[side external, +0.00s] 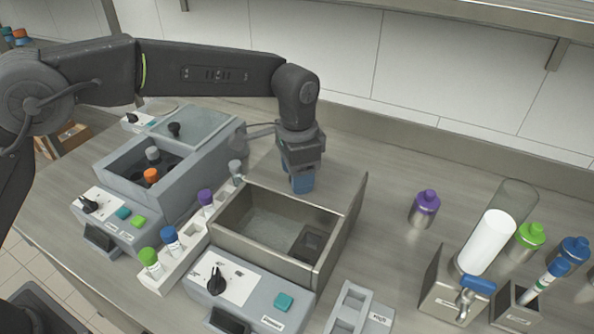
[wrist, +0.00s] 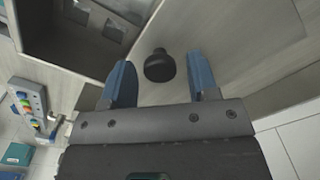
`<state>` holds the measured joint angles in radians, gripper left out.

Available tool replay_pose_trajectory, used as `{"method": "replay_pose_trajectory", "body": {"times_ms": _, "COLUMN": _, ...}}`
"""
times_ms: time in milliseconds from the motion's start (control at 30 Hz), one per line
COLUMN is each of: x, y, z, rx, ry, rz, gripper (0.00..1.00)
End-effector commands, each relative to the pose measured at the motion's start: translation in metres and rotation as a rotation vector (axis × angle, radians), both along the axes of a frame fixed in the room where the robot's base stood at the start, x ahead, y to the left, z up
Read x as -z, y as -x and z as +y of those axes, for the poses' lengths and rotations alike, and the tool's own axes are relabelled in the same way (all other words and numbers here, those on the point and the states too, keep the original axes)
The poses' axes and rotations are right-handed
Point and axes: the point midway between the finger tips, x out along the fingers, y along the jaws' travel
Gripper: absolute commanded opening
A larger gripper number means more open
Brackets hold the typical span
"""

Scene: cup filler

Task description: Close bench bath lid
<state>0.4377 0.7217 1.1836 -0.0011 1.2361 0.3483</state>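The open bench bath (side external: 225,240) is a grey box in the middle of the bench, with its dark basin showing. A grey panel (side external: 352,220), which looks like its lid, stands raised along the bath's right side, seen nearly edge-on. My gripper (side external: 302,188) is behind the bath's back wall, pointing down. In the wrist view my gripper (wrist: 164,82) has its two blue fingers apart. A round black knob (wrist: 159,66) shows between and just beyond the fingertips; contact is not visible. The bath's basin (wrist: 85,25) is at the upper left there.
A second bath (side external: 185,195) with a clear lid and black knob stands to the left. A rack (side external: 185,265) with several capped tubes lies between the baths. A purple-capped bottle (side external: 425,208) and a dispenser (side external: 455,290) stand to the right. Bench behind the bath is clear.

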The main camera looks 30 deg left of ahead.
Motion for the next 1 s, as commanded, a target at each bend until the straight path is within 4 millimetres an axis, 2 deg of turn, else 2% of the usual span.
{"method": "replay_pose_trajectory", "body": {"times_ms": 67, "x": 0.000, "y": 0.000, "z": 0.000, "rx": 0.000, "ry": 0.000, "rz": 0.000, "gripper": 0.46}}
{"method": "replay_pose_trajectory", "body": {"times_ms": 533, "x": -0.001, "y": 0.000, "z": 0.000, "rx": 0.000, "ry": 0.001, "rz": -0.001, "gripper": 0.01}}
{"method": "replay_pose_trajectory", "body": {"times_ms": 767, "x": -0.001, "y": 0.002, "z": 0.000, "rx": 0.000, "ry": 0.001, "rz": -0.001, "gripper": 0.00}}
{"method": "replay_pose_trajectory", "body": {"times_ms": 867, "x": -0.002, "y": 0.011, "z": -0.001, "rx": 0.001, "ry": 0.001, "rz": -0.002, "gripper": 0.00}}
{"method": "replay_pose_trajectory", "body": {"times_ms": 1000, "x": -0.003, "y": 0.035, "z": -0.001, "rx": 0.002, "ry": -0.001, "rz": -0.001, "gripper": 0.00}}
